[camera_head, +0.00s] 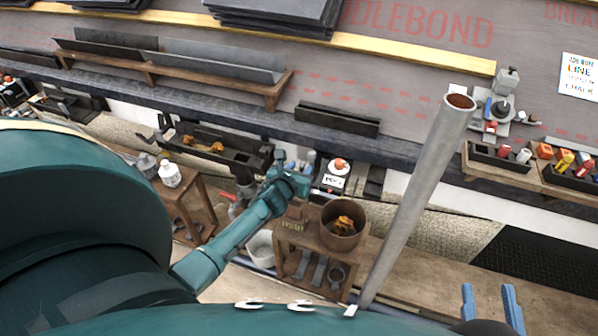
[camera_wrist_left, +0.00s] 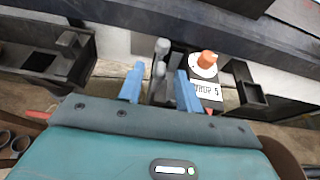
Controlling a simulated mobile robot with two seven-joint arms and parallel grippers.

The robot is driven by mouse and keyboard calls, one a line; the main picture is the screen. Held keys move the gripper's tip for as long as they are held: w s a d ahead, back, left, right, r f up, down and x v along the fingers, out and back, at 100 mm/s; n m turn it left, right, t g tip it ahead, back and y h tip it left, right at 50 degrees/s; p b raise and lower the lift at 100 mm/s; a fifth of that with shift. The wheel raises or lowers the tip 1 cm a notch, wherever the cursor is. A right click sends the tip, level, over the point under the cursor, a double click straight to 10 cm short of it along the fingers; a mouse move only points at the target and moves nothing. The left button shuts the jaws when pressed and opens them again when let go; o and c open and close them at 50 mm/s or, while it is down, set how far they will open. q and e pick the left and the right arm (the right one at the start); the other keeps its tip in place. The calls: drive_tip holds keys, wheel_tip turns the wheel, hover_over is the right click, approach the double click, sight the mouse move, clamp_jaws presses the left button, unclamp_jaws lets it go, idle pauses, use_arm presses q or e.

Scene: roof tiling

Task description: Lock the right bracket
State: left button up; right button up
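My left gripper (camera_head: 287,172) reaches to the dark lower edge of the roof, right of a dark trough-like fixture (camera_head: 240,160). In the left wrist view its two blue fingers (camera_wrist_left: 160,88) are apart. Upright grey rounded parts (camera_wrist_left: 161,52), which may belong to the right bracket, stand between and just beyond the fingers. I cannot tell whether the fingers touch them, or whether the bracket is locked. My right gripper (camera_head: 491,308) is at the bottom right of the head view, its blue fingers apart and nothing seen between them.
An orange-topped white round part (camera_wrist_left: 205,66) with a label is close right of the left fingers. A brown bucket (camera_head: 342,226) stands on a wooden stand below. A grey pole (camera_head: 416,200) rises right of it. Wooden trays with tools (camera_head: 541,190) are at right.

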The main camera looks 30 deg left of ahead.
use_arm(q)
drive_tip(key=shift+c, duration=0.5)
clamp_jaws()
